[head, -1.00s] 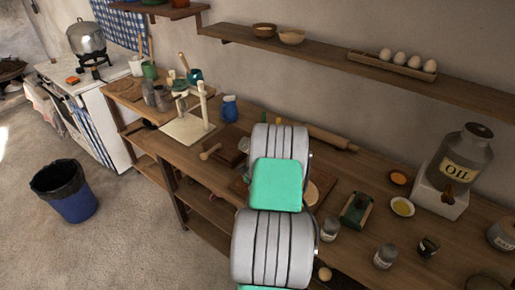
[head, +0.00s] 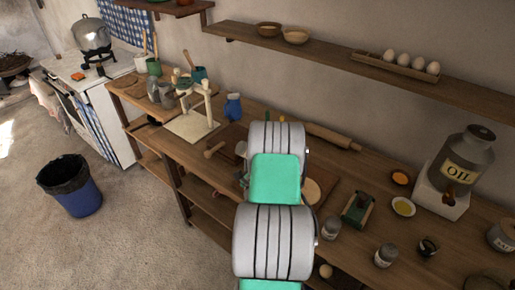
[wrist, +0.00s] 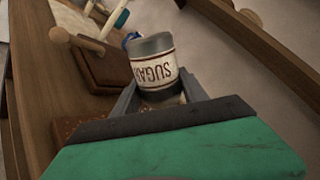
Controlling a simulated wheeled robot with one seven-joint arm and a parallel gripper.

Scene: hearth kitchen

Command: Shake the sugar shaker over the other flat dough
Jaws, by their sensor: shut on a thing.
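The sugar shaker (wrist: 157,68) is a grey-capped jar with a pale SUGAR label. In the wrist view it sits between the fingers of my gripper (wrist: 158,100), which is shut on it. The label's lettering looks upside down in that view. In the head view my arm hides my gripper. A pale flat dough (head: 312,191) shows partly on a wooden board (head: 328,201) just right of my arm. Any other dough is hidden behind the arm in the head view, and no dough is clear in the wrist view.
Jars (head: 386,255), a green-sided box (head: 358,210) and small bowls (head: 403,207) stand right of the board. A rolling pin (head: 332,137) lies behind. A wooden press (head: 195,110) and a brown block with a handle (head: 215,149) are to the left. An oil can (head: 465,160) stands far right.

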